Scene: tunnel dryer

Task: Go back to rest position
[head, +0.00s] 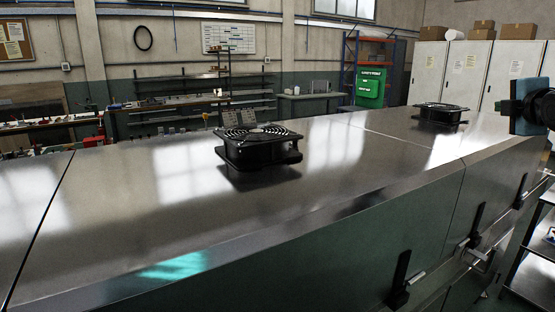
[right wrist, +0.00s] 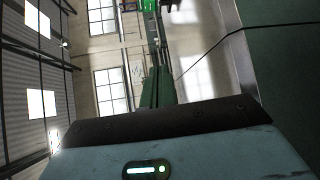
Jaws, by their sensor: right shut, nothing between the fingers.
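My right gripper (head: 519,108) is at the right edge of the head view, a teal and black shape above the right end of the metal dryer housing (head: 330,165). It is shut and holds nothing. My left gripper is not in the head view.
Two black fan units, one near (head: 258,147) and one far (head: 440,114), sit on the dryer's shiny top. Black handles (head: 401,278) stick out from its front side. A shelf cart (head: 535,262) stands at lower right. Workbenches and white cabinets (head: 465,75) line the back.

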